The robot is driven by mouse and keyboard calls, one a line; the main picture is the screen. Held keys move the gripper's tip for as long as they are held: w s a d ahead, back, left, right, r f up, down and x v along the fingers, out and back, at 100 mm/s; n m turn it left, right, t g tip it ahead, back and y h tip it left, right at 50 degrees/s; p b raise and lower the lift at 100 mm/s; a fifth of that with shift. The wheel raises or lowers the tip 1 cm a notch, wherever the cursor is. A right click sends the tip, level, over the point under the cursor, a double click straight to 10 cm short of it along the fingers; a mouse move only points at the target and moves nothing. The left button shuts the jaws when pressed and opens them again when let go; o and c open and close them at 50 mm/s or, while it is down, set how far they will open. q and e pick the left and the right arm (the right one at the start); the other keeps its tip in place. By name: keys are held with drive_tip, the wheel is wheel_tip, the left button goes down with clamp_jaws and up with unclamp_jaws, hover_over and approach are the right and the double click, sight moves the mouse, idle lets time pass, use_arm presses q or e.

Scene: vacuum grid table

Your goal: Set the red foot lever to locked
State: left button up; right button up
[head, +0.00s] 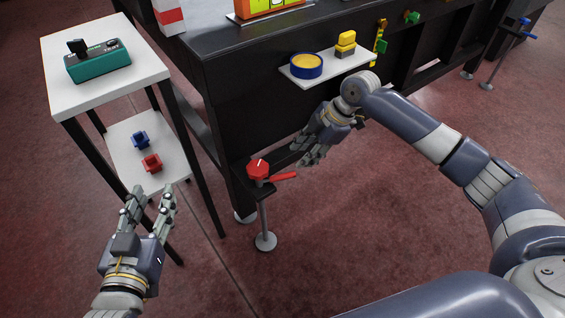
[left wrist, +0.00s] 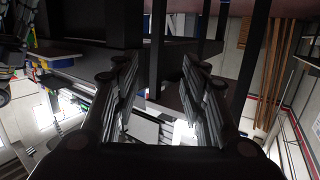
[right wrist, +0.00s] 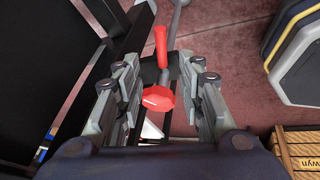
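The red foot lever (head: 284,177) has a red knob-like hub (head: 258,169) with a white mark and sits on a small black bracket above a thin metal foot post. In the head view its handle points right. My right gripper (head: 306,157) is open and empty, above and a little right of the lever, apart from it. In the right wrist view the lever's handle (right wrist: 161,47) and hub (right wrist: 158,98) show between the open fingers. My left gripper (head: 152,197) is open and empty at lower left, in front of the side stand.
A black table (head: 225,110) stands behind the lever. Its small white shelf (head: 328,65) holds a blue-yellow round dish (head: 306,66) and yellow blocks (head: 346,41). A white side stand (head: 75,99) at left bears a teal device (head: 98,63). A blue foot lever (head: 524,27) is far right.

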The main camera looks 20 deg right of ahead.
drive_tip(key=b, duration=0.2)
hover_over(286, 174)
drive_tip(key=s+d, duration=0.2)
wheel_tip(286, 174, down, 6)
drive_tip(key=b+x, duration=0.1)
drive_tip(key=x, duration=0.2)
drive_tip(key=shift+w+f+b, duration=0.3)
drive_tip(key=shift+w+b, duration=0.05)
drive_tip(key=shift+w, duration=0.05)
use_arm(q)
drive_tip(key=s+d+r+t+h, duration=0.1)
drive_tip(key=s+r+t+h, duration=0.2)
drive_tip(key=r+t, duration=0.6)
drive_tip(key=shift+s+r+t, duration=0.4)
drive_tip(key=shift+s+r, duration=0.4)
drive_tip(key=shift+r, duration=2.85)
use_arm(e)
drive_tip(key=shift+a+f, duration=0.1)
drive_tip(key=shift+f, duration=0.1)
clamp_jaws()
